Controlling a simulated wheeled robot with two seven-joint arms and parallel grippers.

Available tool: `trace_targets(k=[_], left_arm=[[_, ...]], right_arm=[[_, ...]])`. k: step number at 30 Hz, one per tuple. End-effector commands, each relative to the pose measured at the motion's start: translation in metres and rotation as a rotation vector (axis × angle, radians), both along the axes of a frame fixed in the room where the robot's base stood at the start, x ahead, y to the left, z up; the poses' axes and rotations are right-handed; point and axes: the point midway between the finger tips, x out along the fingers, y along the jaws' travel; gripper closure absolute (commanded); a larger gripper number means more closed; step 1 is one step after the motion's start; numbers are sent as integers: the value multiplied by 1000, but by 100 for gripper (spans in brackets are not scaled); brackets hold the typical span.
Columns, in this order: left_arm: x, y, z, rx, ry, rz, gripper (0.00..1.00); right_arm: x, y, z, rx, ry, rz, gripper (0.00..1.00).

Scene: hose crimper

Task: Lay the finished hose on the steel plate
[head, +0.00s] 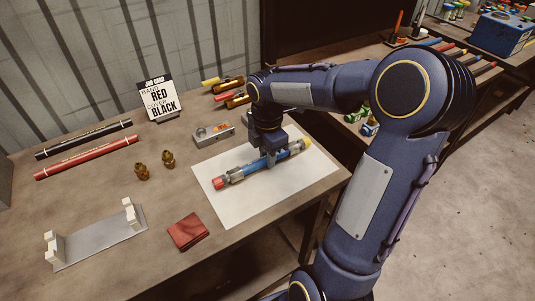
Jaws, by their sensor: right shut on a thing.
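The hose (253,168) is blue, with metal fittings, a red left end and a yellow right end. It lies slanted over a pale flat sheet (251,211); I cannot tell whether it touches it. My right gripper (271,158) points down and is shut on the hose near its middle, hiding part of it. A grey metallic plate (101,239) with white blocks at both ends is at the front left, empty. I cannot tell for sure which of the two is the steel plate. My left gripper is not in view.
A job card (158,100) reads band red, cover black. A black tube (83,140), a red tube (85,157), brass fittings (168,159), a grey block (213,134) and a folded red cloth (188,232) lie on the bench. My right arm covers the bench's right side.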

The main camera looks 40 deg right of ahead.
Motion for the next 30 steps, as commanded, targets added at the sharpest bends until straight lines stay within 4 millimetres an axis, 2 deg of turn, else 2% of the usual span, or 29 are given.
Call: trace_targets(k=[26,27,30], left_arm=[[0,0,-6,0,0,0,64],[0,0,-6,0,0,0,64],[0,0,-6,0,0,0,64]], right_arm=[[0,0,-10,0,-1,0,100],[0,0,-10,0,-1,0,73],[0,0,-10,0,-1,0,60]])
